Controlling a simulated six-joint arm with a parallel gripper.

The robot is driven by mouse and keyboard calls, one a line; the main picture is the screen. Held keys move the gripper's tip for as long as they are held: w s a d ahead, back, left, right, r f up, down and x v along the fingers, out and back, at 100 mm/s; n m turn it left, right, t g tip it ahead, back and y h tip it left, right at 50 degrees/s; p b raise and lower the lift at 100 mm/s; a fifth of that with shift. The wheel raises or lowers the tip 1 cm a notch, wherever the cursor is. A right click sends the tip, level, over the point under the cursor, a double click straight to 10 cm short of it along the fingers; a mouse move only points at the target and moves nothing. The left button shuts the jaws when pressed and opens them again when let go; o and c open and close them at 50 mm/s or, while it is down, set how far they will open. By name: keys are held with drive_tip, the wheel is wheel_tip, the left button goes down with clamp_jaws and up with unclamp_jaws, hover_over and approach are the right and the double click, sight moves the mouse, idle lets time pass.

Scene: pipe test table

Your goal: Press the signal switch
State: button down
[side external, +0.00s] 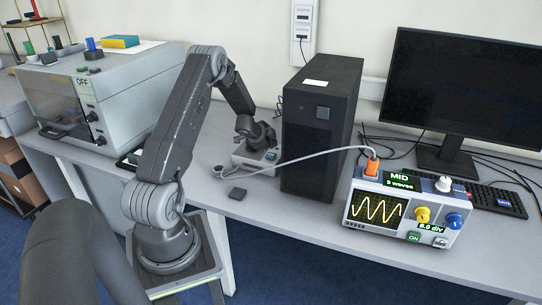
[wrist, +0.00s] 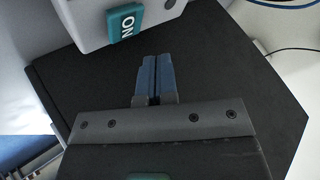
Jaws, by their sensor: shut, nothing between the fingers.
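A small light grey box (side external: 242,160) with a green label (side external: 271,156) stands on the table left of the black tower. In the wrist view my gripper's blue fingers (wrist: 155,78) are shut together and empty. Just past their tips is the edge of a light grey housing (wrist: 93,22) with a teal ON label (wrist: 126,20).
A black computer tower (side external: 321,130) stands close right of my gripper. A grey cable (side external: 310,156) runs from near the box to the orange plug (side external: 371,166) on an oscilloscope (side external: 375,212) showing a yellow wave and "MID". A large grey machine (side external: 130,85) stands left.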

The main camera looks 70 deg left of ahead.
drive_tip(key=shift+r, duration=1.7)
drive_tip(key=shift+d+r, duration=0.1)
drive_tip(key=shift+r, duration=0.15)
wheel_tip(320, 180, up, 12)
drive_tip(key=m, duration=0.1)
hover_over(272, 156)
drive_tip(key=s+d, duration=0.2)
drive_tip(key=d, duration=0.3)
drive_tip(key=s+d+r+n+t+y, duration=0.1)
drive_tip(key=s+d+r+t+y, duration=0.3)
drive_tip(key=d+r, duration=0.9)
drive_tip(key=s+d+n+g+h, duration=0.1)
drive_tip(key=s+d, duration=0.3)
drive_tip(key=d, duration=0.4)
drive_tip(key=s+d+f+n+g+h, duration=0.1)
drive_tip(key=s+d+n+g+h, duration=0.1)
drive_tip(key=s+d, duration=0.3)
drive_tip(key=s+d+n+g+h, duration=0.1)
drive_tip(key=s+d+g+h, duration=0.3)
drive_tip(key=d, duration=0.8)
drive_tip(key=shift+s+d+f+n, duration=0.4)
drive_tip(key=shift+s, duration=0.25)
